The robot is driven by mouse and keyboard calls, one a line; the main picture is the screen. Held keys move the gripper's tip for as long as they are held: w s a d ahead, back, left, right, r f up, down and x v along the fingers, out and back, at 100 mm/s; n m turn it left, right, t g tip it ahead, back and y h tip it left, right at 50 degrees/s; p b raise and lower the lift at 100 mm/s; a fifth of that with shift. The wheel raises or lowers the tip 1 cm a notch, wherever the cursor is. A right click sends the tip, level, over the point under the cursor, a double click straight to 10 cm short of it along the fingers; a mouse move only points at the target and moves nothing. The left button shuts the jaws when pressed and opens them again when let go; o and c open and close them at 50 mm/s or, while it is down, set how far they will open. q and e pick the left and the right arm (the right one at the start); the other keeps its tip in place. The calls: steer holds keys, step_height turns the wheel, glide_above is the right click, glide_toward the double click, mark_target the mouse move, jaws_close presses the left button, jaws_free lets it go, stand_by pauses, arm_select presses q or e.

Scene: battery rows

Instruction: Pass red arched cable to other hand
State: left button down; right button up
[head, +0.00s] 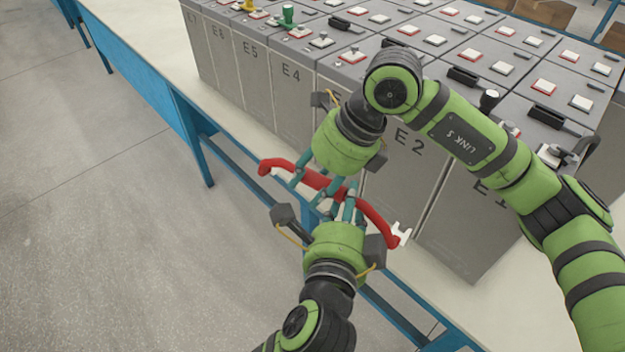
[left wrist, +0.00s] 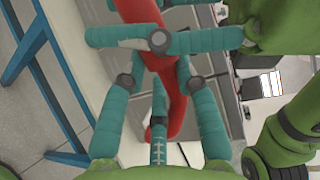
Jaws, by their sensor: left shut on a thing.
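The red arched cable (head: 376,224) is held in the air in front of the battery row. It slants from upper left to lower right in the head view, with a white forked end (head: 401,235) at lower right. My left gripper (head: 346,205), the lower one, is shut on the cable near its middle; the cable also shows between its fingers in the left wrist view (left wrist: 172,95). My right gripper (head: 310,183) reaches down from above, with teal fingers at the cable left of my left gripper. In the left wrist view its fingers (left wrist: 200,40) cross the cable. Whether they grip it is unclear.
Grey battery blocks (head: 277,88) marked E1 to E7 stand in rows on a pale bench (head: 150,45) with a blue frame (head: 190,125). Their tops carry red and white terminals and black parts. Open grey floor (head: 90,220) lies to the left.

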arm_select(q)
steer(key=c, duration=0.9)
jaws_free()
steer(key=shift+o, duration=0.2)
